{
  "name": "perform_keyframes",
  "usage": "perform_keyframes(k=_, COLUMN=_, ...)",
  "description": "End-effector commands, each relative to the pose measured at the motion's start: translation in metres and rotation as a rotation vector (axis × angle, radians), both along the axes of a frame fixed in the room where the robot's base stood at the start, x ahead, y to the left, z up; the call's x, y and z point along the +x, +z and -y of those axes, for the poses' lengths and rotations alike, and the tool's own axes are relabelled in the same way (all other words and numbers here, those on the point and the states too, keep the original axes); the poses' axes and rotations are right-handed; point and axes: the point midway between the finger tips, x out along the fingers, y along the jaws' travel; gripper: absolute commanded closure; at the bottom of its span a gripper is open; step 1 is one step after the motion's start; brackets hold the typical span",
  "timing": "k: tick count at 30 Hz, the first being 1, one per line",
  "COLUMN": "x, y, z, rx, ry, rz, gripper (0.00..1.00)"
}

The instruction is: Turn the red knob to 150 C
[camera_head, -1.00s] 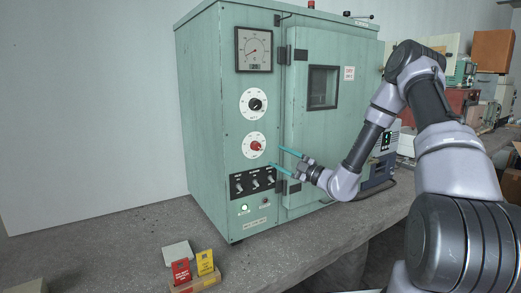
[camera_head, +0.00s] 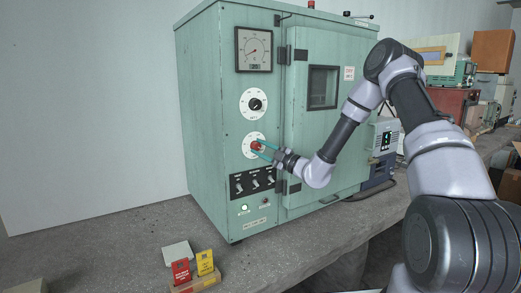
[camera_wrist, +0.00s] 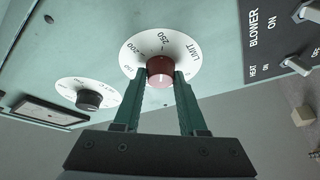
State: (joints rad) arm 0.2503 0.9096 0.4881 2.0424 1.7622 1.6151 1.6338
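The red knob (camera_head: 256,146) sits on a white round dial (camera_head: 247,153) on the green oven's front panel, below a black knob. In the wrist view the red knob (camera_wrist: 160,71) lies between the two teal fingers of my gripper (camera_wrist: 161,80). One finger is on each side, with no clear gap at the tips, so my gripper (camera_head: 256,148) looks shut on it. The white mark on the knob points toward the bottom of the wrist view. The numbers 200 and 250 and the word LIMIT show on the dial; the fingers and knob hide its lower part.
Red and yellow cards (camera_head: 181,272) stand on the concrete bench (camera_head: 120,240).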

Motion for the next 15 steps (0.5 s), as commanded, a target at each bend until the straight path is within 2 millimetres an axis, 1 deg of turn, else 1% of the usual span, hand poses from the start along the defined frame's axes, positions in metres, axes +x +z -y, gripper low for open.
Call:
perform_keyframes(k=1, x=-0.0002, y=-0.0003, z=0.0000, rx=-0.001, ry=0.001, rz=0.000, gripper=0.90)
perform_keyframes(k=2, x=-0.0002, y=-0.0003, z=0.0000, rx=-0.001, ry=0.001, rz=0.000, gripper=1.00)
perform_keyframes(k=9, x=-0.0003, y=-0.0002, z=0.0001, rx=-0.011, ry=0.001, rz=0.006, gripper=1.00)
perform_keyframes(k=15, x=-0.0005, y=0.0008, z=-0.0002, rx=-0.069, ry=0.002, rz=0.039, gripper=1.00)
